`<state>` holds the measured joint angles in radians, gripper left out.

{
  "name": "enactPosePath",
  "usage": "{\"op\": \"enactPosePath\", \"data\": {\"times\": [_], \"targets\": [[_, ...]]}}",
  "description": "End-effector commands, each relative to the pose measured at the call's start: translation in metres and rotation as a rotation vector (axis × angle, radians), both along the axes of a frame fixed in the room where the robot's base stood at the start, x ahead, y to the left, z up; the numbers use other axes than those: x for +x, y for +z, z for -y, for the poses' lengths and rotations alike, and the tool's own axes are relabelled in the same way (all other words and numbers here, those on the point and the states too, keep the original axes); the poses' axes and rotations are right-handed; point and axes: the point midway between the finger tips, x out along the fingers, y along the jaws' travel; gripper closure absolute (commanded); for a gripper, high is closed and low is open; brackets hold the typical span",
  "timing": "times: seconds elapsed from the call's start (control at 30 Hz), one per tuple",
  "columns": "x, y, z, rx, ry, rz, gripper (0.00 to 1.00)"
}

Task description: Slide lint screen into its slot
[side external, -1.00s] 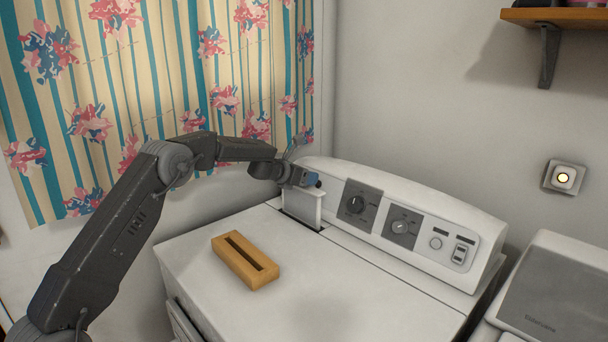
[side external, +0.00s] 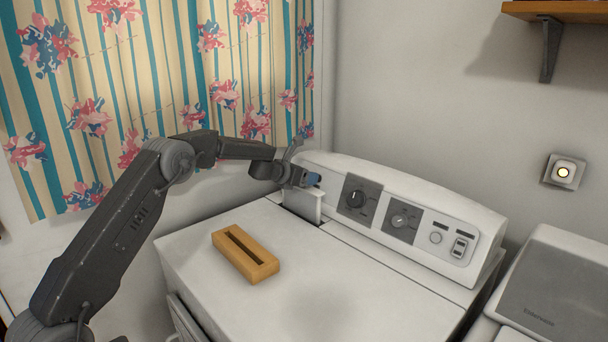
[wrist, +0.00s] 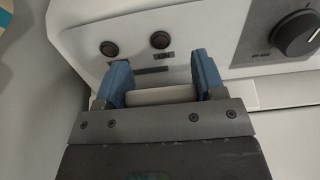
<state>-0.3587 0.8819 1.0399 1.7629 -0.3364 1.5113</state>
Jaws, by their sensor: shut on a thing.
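The lint screen (side external: 303,205) is a pale upright panel at the back left of the white dryer top, just in front of the control console. Its lower edge is at the dark slot (side external: 299,219), and its lower part is hidden inside. My gripper (side external: 314,180) is at the top of the screen, shut on it. In the wrist view the blue fingers (wrist: 162,84) stand on either side of the screen's pale top edge (wrist: 162,96). The slot is hidden in the wrist view.
A wooden block with a long groove (side external: 245,255) lies on the dryer top (side external: 330,290), towards the front left. The console (side external: 400,215) with knobs rises right behind the screen. A striped flowered curtain (side external: 150,80) hangs behind my arm. The right of the dryer top is clear.

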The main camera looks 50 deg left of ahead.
Motion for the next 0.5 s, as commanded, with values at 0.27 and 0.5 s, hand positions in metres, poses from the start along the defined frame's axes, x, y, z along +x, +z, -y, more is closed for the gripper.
{"op": "enactPosePath", "data": {"times": [0.27,0.5], "targets": [[0.0,-0.0051,-0.0002,0.0,0.0,0.0,0.81],[-0.0001,-0.0097,-0.0002,0.0,0.0,0.0,0.81]]}}
